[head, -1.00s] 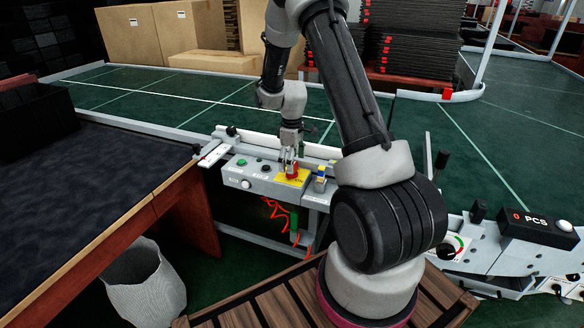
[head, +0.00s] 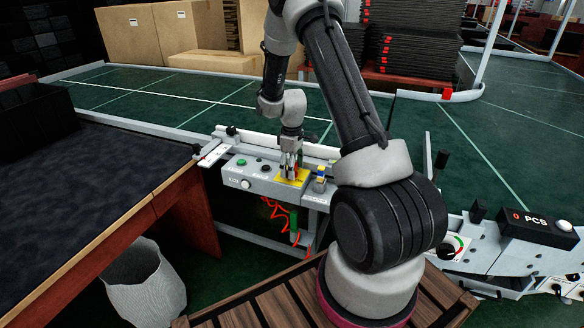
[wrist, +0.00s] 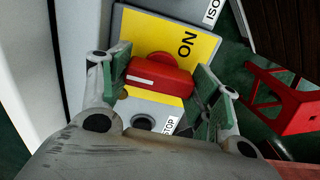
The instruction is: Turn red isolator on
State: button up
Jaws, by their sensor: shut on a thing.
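The red isolator handle (wrist: 160,75) sits on a yellow plate (wrist: 147,25) in the wrist view, with the word ON printed above its right end. The handle lies crosswise, and a white mark shows at its left end. My gripper (wrist: 167,88) is shut on the handle, with one green-padded finger at each end. In the head view my gripper (head: 289,172) points down at the yellow plate (head: 301,178) on the grey control box (head: 262,186), and the fingers mostly hide the handle.
A green button (head: 241,162), a black knob (head: 266,168) and a white button (head: 245,184) are on the same box. A dark table (head: 80,190) is on the left.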

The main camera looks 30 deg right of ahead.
jog(key=m, duration=0.8)
jog(key=shift+m, duration=0.4)
jog(key=m, duration=0.4)
jog(key=shift+m, duration=2.4)
jog(key=o, duration=1)
